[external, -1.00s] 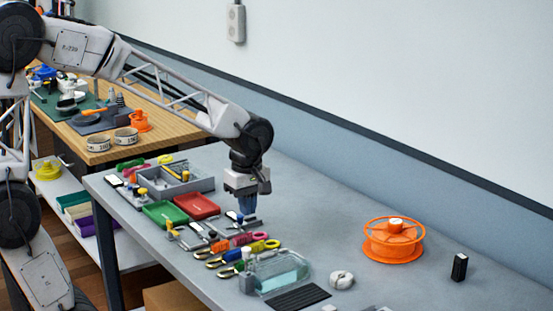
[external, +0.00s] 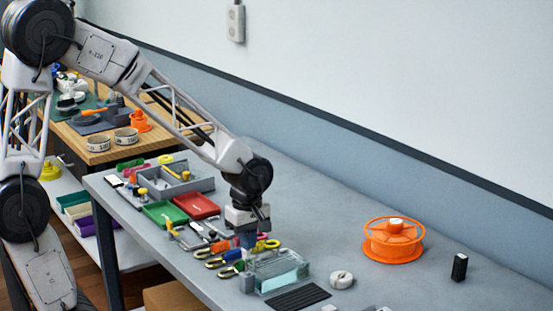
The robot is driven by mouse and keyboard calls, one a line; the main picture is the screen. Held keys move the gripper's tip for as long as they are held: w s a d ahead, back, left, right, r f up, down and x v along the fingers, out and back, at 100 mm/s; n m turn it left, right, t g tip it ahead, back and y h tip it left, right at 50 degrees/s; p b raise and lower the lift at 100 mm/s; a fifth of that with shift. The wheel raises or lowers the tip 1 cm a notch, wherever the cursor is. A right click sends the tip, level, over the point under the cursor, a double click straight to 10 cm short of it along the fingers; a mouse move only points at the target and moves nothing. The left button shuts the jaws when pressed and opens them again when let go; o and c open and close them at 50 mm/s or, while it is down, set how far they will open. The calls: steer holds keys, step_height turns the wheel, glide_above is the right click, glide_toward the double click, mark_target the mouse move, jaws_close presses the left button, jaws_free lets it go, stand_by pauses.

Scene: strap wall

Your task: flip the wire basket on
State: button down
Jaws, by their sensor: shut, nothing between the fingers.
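A see-through, pale teal box-like thing (external: 280,270) lies near the front edge of the grey table; it may be the wire basket, but its mesh is too small to make out. A small grey block (external: 247,284) stands at its left end. My gripper (external: 248,246) is shut and empty, pointing down just behind the left end of that box. I cannot tell whether the fingertips touch anything. The gripper covers part of the tools behind the box.
Several coloured-handled tools (external: 232,256) lie left of the box. A black ribbed pad (external: 298,297) lies in front. A white round piece (external: 341,279), an orange spool (external: 393,241) and a black block (external: 459,267) stand to the right. The table's back right is clear.

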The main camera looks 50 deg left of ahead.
mark_target(248, 258)
steer(key=shift+f, duration=2.25)
steer(key=shift+s, duration=0.1)
steer(key=shift+r, duration=0.1)
step_height(248, 258, up, 14)
steer(key=shift+r, duration=0.15)
